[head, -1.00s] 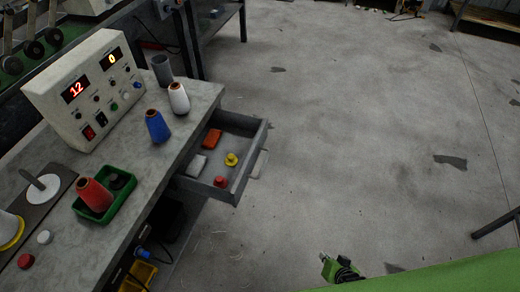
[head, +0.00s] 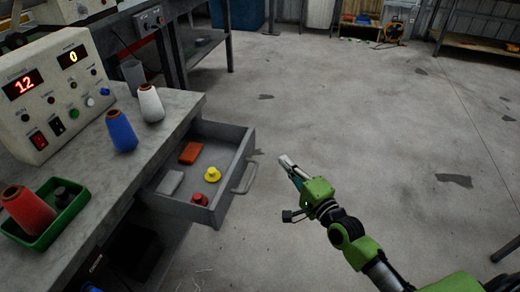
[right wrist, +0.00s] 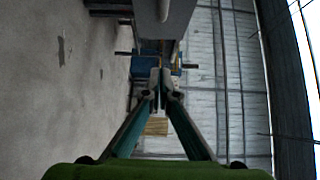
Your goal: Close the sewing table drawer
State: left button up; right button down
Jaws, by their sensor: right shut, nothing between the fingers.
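The sewing table drawer (head: 182,210) is grey and stands pulled out from the right side of the sewing table (head: 95,172). Its light bar handle (head: 245,178) is on the front panel, facing right. My right gripper (head: 287,163) is to the right of the handle, a short gap away, its fingers pointing up and left in the head view. The fingers are shut and empty; they also show in the right wrist view (right wrist: 160,85). A grey block shape at the top of that view may be the drawer. My left gripper is not in view.
The drawer holds an orange block (head: 190,153), a grey block (head: 170,183), a yellow piece (head: 212,174) and a red piece (head: 200,199). A blue cone (head: 122,132), a white cone (head: 151,104) and a control box (head: 55,95) stand on the tabletop. Floor to the right is clear.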

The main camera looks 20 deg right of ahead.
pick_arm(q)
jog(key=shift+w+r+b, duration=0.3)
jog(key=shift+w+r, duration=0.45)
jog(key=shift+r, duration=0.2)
pick_arm(e)
jog(key=w+a, duration=0.4)
jog(key=w, duration=0.5)
jog(key=shift+a, duration=0.35)
jog(key=shift+w+f, duration=0.1)
